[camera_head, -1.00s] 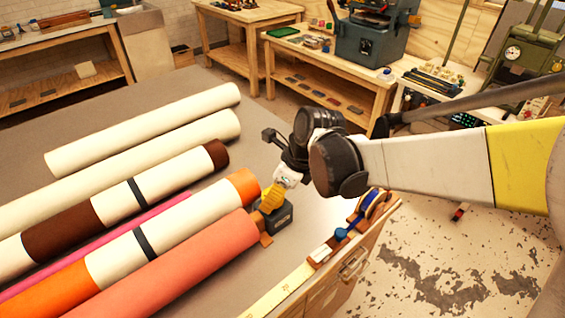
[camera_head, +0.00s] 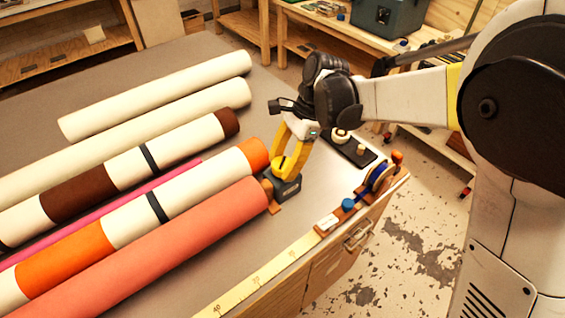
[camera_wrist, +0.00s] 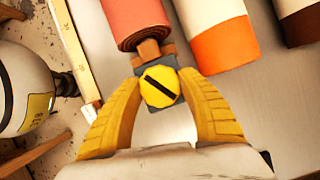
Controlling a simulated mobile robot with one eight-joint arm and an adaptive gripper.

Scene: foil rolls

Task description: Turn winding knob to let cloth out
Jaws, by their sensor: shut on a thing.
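The salmon-coloured cloth roll (camera_head: 170,240) lies on the table, its end against a small dark winding box with a brown bracket (camera_head: 286,190). In the wrist view the salmon roll (camera_wrist: 135,18) ends at the brown bracket (camera_wrist: 150,52) of that box. The winding knob (camera_wrist: 160,87) is yellow and round with a black slanting stripe. My gripper (camera_wrist: 161,72) has its two yellow fingers around the knob, one on each side, and is shut on it. In the head view my gripper (camera_head: 285,165) points down at the winding box, with the knob partly hidden by the fingers.
White, brown-banded and orange-banded rolls (camera_head: 250,150) lie left of the salmon roll. A yellow ruler (camera_head: 250,280) runs along the table's front edge, near a blue tape dispenser (camera_head: 378,178). A dark tray (camera_head: 352,150) lies right of my gripper.

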